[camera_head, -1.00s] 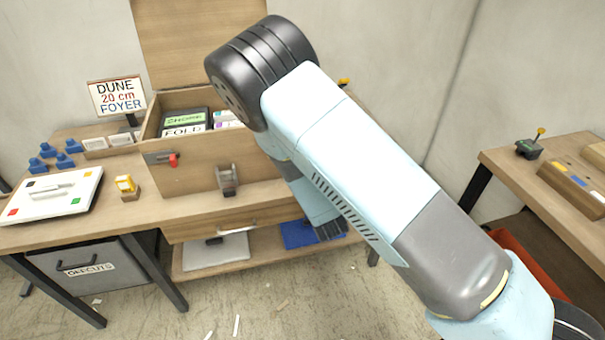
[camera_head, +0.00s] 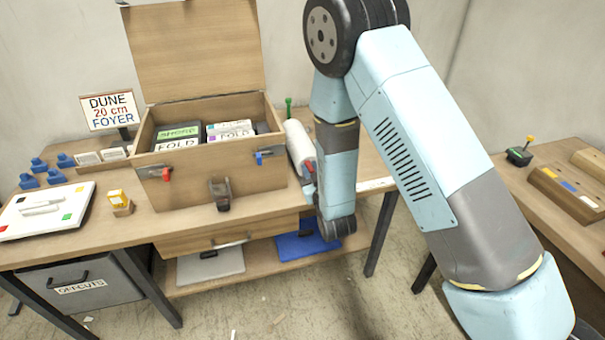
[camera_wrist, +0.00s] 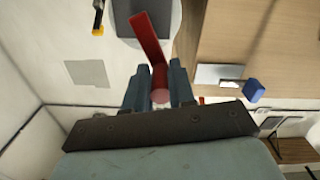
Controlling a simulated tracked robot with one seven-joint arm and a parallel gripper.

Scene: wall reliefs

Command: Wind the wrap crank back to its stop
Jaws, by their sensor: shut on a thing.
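The wrap crank (camera_wrist: 149,38) is a red bar with a red grip, in the upper middle of the wrist view. Its flat arm tilts up and left across the end of a pale roll (camera_wrist: 185,12). My gripper (camera_wrist: 159,88) is shut on the crank's grip, with one dark finger on each side. In the head view the white roll (camera_head: 298,143) stands right of the wooden box, and a bit of the red crank (camera_head: 309,165) shows at its near end. My arm hides much of that area, and the fingers are hard to make out there.
Another bench (camera_head: 540,205) stands to the right.

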